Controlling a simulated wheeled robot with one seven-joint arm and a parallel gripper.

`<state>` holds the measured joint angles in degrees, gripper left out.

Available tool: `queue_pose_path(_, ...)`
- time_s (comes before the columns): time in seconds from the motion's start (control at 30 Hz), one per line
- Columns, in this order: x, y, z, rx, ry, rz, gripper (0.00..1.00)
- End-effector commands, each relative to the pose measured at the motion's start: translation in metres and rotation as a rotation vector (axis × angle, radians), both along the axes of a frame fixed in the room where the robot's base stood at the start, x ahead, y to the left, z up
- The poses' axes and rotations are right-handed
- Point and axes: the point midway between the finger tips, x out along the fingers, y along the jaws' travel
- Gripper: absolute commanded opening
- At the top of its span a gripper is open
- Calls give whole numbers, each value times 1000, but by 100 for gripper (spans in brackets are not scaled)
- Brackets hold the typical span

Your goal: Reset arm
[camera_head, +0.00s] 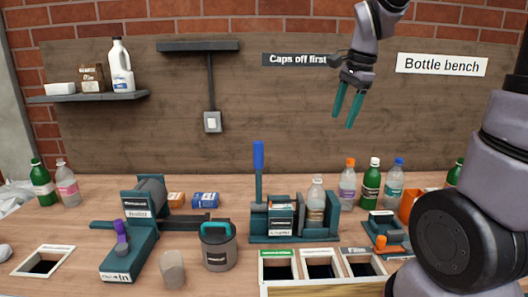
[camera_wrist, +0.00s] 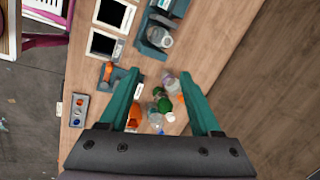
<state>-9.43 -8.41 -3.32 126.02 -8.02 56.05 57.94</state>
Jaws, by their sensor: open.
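My gripper (camera_head: 343,119) hangs high in front of the back board, over the right half of the bench, with its teal fingers pointing down. The fingers are apart and nothing is between them. In the wrist view the gripper (camera_wrist: 160,80) frames several bottles on the bench far below, including a green bottle (camera_wrist: 163,104). In the head view a clear bottle (camera_head: 316,203) stands in the teal fixture (camera_head: 262,233) at the middle of the bench. My arm hides part of the right side.
A teal machine (camera_head: 128,262), a grey canister (camera_head: 219,252) and labelled bins (camera_head: 320,254) occupy the front. A wall shelf (camera_head: 90,98) holds containers. Air around my gripper is clear.

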Motion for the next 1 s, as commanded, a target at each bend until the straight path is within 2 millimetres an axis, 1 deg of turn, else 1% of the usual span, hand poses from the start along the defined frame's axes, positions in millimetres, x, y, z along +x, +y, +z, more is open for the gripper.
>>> queue_pose_path(0.03, -16, -6, 14, -8, -54, 71, 64)
queue_pose_path(0.1, -37, -10, 28, -31, -126, 190, 64)
queue_pose_path(0.17, -55, -14, 38, -60, -186, 290, 64)
queue_pose_path(0.2, -67, -16, 44, -82, -227, 354, 64)
queue_pose_path(0.3, -95, -20, 54, -149, -322, 504, 64)
queue_pose_path(0.43, -122, -23, 60, -233, -413, 656, 64)
queue_pose_path(0.53, -134, -24, 61, -280, -454, 729, 64)
queue_pose_path(0.63, -140, -24, 61, -306, -473, 768, 64)
queue_pose_path(1.0, -140, -24, 61, -311, -477, 777, 64)
